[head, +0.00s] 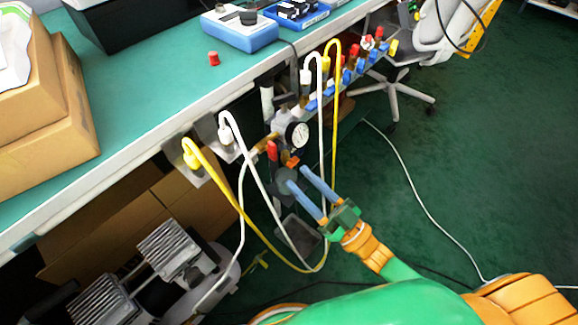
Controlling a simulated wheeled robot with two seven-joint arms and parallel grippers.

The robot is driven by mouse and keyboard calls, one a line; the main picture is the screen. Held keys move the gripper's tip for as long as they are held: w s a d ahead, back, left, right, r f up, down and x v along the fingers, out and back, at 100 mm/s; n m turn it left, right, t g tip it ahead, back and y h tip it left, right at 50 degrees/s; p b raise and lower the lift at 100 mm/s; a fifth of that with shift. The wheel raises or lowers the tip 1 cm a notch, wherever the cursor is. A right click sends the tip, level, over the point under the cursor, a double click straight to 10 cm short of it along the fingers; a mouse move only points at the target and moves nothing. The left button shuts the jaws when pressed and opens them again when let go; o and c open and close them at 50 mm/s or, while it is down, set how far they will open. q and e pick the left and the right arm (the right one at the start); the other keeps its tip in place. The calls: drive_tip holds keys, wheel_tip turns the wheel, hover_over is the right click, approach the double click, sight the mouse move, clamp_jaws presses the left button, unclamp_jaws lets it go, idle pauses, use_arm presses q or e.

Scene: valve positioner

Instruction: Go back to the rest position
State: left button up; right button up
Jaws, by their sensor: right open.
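My right gripper (296,176) is in the middle of the head view, at the end of my orange and green arm, which comes in from the lower right. Its two blue fingers are spread apart and point up and to the left, with nothing seen held between them. The fingertips are close to a dark grey round part (286,179) below the pressure gauge (297,134). I cannot tell whether they touch it. A red-handled valve (272,150) is just above the fingertips. My left gripper is not in view.
A green-topped bench (140,95) runs diagonally at upper left. Yellow (229,197) and white hoses (262,190) loop down near my gripper. A grey compressor (170,252) is lower left, a chair (412,40) upper right. The green floor (480,160) at right is mostly clear.

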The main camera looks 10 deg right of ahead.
drive_tip(key=shift+s+d+f, duration=0.15)
drive_tip(key=shift+s, duration=0.05)
